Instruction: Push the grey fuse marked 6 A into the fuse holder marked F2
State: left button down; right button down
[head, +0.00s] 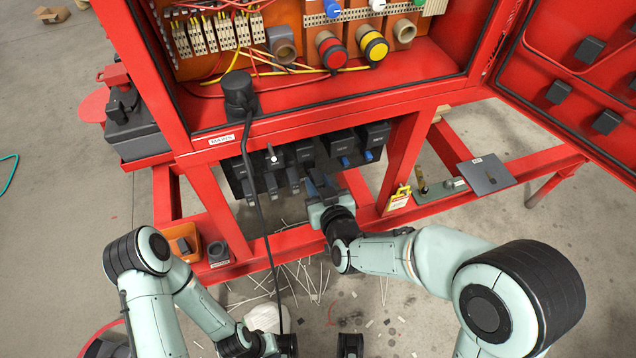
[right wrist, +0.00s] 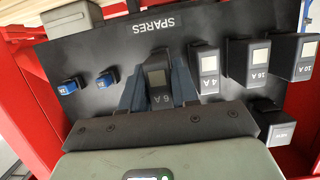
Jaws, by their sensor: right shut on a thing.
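The grey fuse marked 6 A (right wrist: 158,82) stands in the black panel marked SPARES (right wrist: 108,48), and the right wrist view shows it between the blue fingers of my right gripper (right wrist: 160,95). My right gripper also shows in the head view (head: 318,184), in front of the dark panel under the red cabinet; there it hides the fuse. A row of dark blocks (head: 343,141) stands above the spares, but their marks are too small to read. I cannot tell which one is F2. My left arm (head: 180,292) reaches down to the bottom edge, where its jaws are unclear.
Fuses marked 4 A (right wrist: 206,70), 16 A (right wrist: 246,65) and 10 A (right wrist: 303,62) stand beside the held one; two blue fuses (right wrist: 73,85) are on its other side. A black cable (head: 262,205) hangs before the panel.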

jog(key=shift+s+d, duration=0.15)
jog(key=shift+s, duration=0.35)
jog(key=shift+s+d, duration=0.25)
jog(key=shift+s, duration=0.55)
jog(key=shift+s+d, duration=0.25)
jog(key=shift+s, duration=0.5)
